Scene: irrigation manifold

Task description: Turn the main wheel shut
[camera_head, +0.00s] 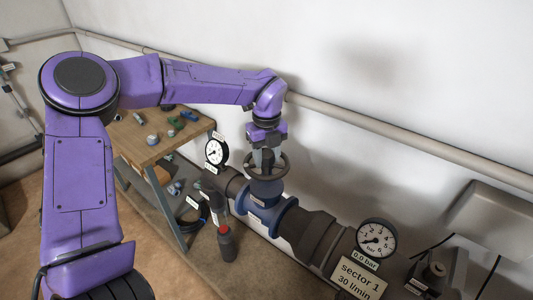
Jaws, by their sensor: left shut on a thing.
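The main wheel (284,169) is a dark round handwheel on top of a blue valve body (266,208) in the pipe along the wall. My left gripper (266,160) reaches down onto the wheel from above and is shut on it. The gripper and wrist hide part of the wheel's hub and rim. My right gripper is not in view.
A dial gauge (214,152) stands left of the valve. Another gauge (376,239), labelled 0.0 bar, is at the right above a sector 1 sign (359,280). A red-capped bottle (227,246) stands in front. A wooden bench (135,142) holds small parts.

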